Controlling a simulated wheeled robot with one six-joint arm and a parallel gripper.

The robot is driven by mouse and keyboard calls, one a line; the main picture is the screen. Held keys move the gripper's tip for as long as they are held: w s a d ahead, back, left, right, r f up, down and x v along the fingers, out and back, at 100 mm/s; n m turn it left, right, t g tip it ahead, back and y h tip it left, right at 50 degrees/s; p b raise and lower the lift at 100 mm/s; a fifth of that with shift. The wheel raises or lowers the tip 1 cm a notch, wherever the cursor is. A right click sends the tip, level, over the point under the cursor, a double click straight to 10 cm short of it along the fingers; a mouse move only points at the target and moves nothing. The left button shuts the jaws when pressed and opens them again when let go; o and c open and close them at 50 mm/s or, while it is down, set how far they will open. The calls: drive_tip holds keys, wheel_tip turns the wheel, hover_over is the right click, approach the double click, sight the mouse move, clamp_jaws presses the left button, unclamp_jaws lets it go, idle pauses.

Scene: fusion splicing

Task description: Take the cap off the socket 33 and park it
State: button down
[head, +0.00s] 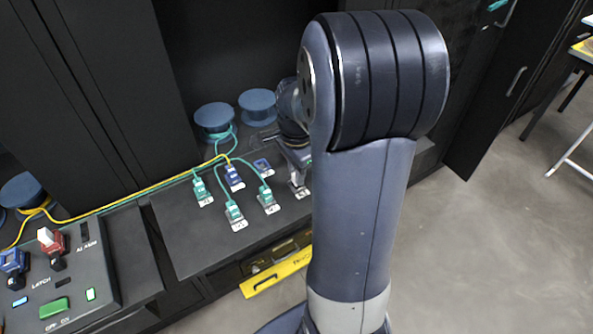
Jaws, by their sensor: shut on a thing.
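My gripper (299,172) is at the right end of the dark bench panel, pointing down just over the rightmost socket (300,189), which has a white label too small to read. It is shut on the cap, which is mostly hidden between the fingers and behind my arm. I cannot tell whether the cap still touches the socket. Left of it, green plugs (268,200) with teal cables sit in labelled sockets, and a blue plug (234,177) sits among them. A small blue piece (262,166) lies behind them.
Blue spools (214,118) stand at the back of the bench. Yellow and teal cables (130,198) cross to the left. A control box (60,275) with lit buttons and red and blue levers stands at the left. A yellow case (276,273) lies below the panel.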

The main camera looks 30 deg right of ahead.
drive_tip(key=shift+f+b, duration=0.4)
drive_tip(key=shift+f, duration=0.2)
drive_tip(key=c, duration=1.2)
unclamp_jaws()
drive_tip(key=shift+c, duration=0.2)
drive_tip(key=shift+r, duration=0.1)
wheel_tip(320, 180, up, 11)
